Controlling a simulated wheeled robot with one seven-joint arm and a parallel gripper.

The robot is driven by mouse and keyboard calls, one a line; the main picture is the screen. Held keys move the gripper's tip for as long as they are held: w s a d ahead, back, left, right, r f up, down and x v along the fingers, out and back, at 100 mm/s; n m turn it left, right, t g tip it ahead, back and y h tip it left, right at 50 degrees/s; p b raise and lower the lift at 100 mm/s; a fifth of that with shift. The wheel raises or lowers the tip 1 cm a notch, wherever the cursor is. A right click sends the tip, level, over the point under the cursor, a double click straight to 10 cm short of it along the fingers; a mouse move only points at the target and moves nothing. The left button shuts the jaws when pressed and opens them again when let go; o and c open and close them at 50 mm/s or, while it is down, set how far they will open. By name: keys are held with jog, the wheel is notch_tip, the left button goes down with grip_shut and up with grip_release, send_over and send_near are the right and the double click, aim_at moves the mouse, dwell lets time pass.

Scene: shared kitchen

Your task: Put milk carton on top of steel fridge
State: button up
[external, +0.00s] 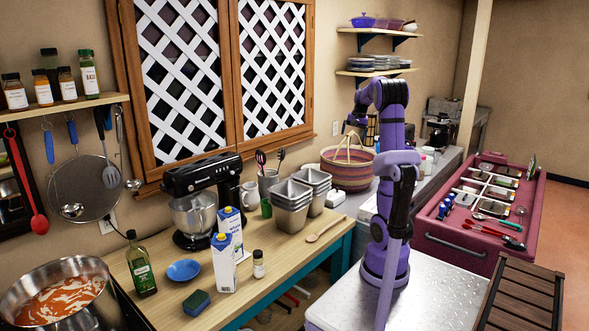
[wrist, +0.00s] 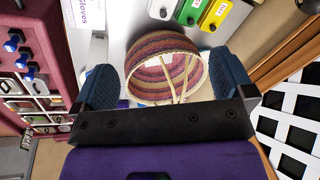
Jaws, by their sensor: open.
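Two white and blue milk cartons stand upright on the wooden counter in the external view: a front one (external: 222,265) and one just behind it (external: 231,222). My gripper (external: 355,124) is raised above the striped basket, well to the right of and behind the cartons.
A stand mixer (external: 195,205), metal tins (external: 291,205), an oil bottle (external: 140,265), a blue bowl (external: 183,270), a sponge (external: 196,303) and a small shaker (external: 259,264) surround the cartons. A slatted wooden surface (external: 520,300) is at right.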

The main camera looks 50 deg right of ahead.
jog(key=s+a+r+n+t, duration=0.1)
jog(key=s+a+n, duration=0.2)
jog(key=a, duration=0.7)
jog(key=s+a+r+n, duration=0.1)
jog(key=s+a+n, duration=0.1)
jog(key=a, duration=0.9)
jog(key=s+a+f+n+t, duration=0.1)
jog(key=s+a+f+n, duration=0.2)
jog(key=s+a, duration=0.4)
jog(key=s+a+f+n, duration=0.2)
jog(key=s+a+n, duration=0.2)
jog(key=s+a, duration=0.3)
jog(key=shift+s+a+f+t, duration=0.2)
jog(key=shift+a+f+t, duration=0.2)
jog(key=shift+a, duration=0.4)
